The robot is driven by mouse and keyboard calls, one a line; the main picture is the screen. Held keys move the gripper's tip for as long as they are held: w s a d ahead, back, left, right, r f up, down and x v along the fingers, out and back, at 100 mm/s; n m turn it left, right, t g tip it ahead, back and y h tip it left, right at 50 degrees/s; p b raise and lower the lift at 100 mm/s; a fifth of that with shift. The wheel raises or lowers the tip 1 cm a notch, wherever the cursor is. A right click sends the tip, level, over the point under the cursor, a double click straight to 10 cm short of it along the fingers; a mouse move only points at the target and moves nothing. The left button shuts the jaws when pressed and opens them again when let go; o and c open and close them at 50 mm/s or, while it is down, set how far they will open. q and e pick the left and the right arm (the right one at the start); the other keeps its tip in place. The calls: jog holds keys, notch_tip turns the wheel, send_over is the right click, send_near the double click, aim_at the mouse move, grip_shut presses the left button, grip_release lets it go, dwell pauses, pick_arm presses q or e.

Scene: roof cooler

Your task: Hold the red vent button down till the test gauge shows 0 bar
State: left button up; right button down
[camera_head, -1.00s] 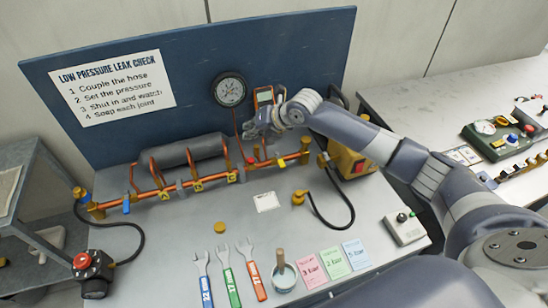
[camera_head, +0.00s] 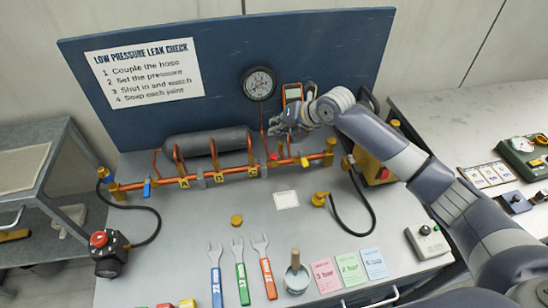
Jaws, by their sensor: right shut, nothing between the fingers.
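The round test gauge (camera_head: 258,83) with a white face hangs on the blue back panel; its reading is too small to tell. A small red button (camera_head: 273,157) sits on the orange pipe run (camera_head: 225,176); I take it for the vent button. My right gripper (camera_head: 274,131) is shut and empty. It appears just above that button in the picture, with a visible gap, and hides part of the panel and pipe behind it. My left gripper is not in view.
A black box with a red knob (camera_head: 98,239) stands at the bench's left. A grey cylinder (camera_head: 205,143) lies behind the pipes. Wrenches (camera_head: 241,270), a pot (camera_head: 297,279) and coloured cards (camera_head: 350,268) lie in front. The bench middle is mostly clear.

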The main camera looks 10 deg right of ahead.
jog(key=b, duration=0.4)
send_over(274, 157)
jog(key=f, duration=0.4)
jog(key=w+d+f, duration=0.1)
jog(key=f, duration=0.1)
jog(key=shift+f, duration=0.2)
jog(key=shift+f+b, duration=0.35)
jog(key=shift+f, duration=0.1)
jog(key=shift+f, duration=0.1)
jog(key=shift+f+b, duration=0.3)
jog(key=shift+f, duration=0.05)
jog(key=shift+s+f+b, duration=0.15)
jog(key=shift+f+b, duration=0.3)
jog(key=shift+f, duration=0.2)
dwell(5.1)
